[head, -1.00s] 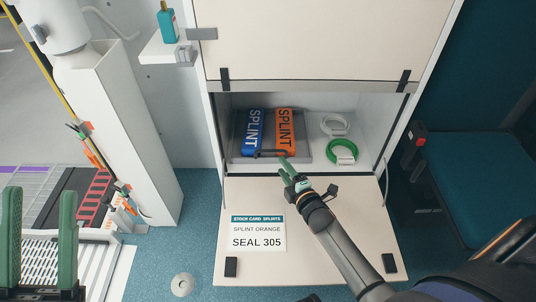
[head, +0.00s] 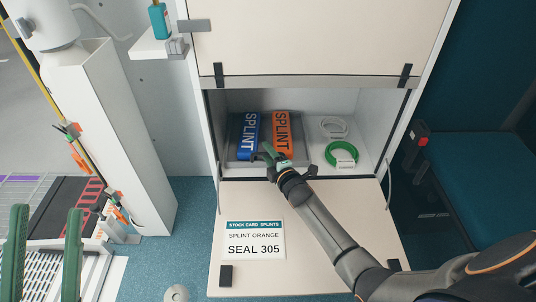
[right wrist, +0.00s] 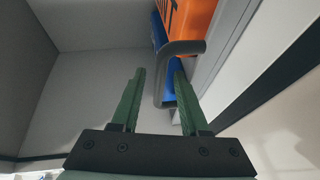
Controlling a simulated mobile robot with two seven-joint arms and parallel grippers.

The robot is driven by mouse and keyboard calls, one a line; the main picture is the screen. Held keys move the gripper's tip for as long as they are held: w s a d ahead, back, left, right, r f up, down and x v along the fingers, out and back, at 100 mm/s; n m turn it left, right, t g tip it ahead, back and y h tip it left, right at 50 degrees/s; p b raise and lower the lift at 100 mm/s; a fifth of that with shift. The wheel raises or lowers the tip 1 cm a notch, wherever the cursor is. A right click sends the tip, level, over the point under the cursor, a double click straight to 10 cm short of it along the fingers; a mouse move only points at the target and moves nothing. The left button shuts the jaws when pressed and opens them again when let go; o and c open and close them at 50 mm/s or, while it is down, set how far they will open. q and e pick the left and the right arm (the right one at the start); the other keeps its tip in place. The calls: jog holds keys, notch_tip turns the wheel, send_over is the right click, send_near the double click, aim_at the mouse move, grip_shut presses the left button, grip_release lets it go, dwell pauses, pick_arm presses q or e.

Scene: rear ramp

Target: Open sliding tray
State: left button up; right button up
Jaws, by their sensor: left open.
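The grey sliding tray (head: 234,151) sits inside the open locker compartment. It carries a blue splint (head: 247,134) and an orange splint (head: 281,134), both also partly visible in the right wrist view. My right gripper (head: 267,151) is at the tray's front and hides its handle in the head view. In the right wrist view the grey bar handle (right wrist: 163,78) lies between the green fingers (right wrist: 159,72), with a gap on the left finger's side. The right fingers are apart. My left gripper (head: 47,211) is open and empty at the lower left, far from the tray.
The lowered flap (head: 330,225) bears a stock card (head: 254,239) reading "SPLINT ORANGE, SEAL 305". A green ring (head: 341,153) and a white ring (head: 333,127) lie right of the tray. A white post (head: 105,140) stands left; a teal seat (head: 487,180) is at right.

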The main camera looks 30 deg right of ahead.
grip_shut()
dwell(1.3)
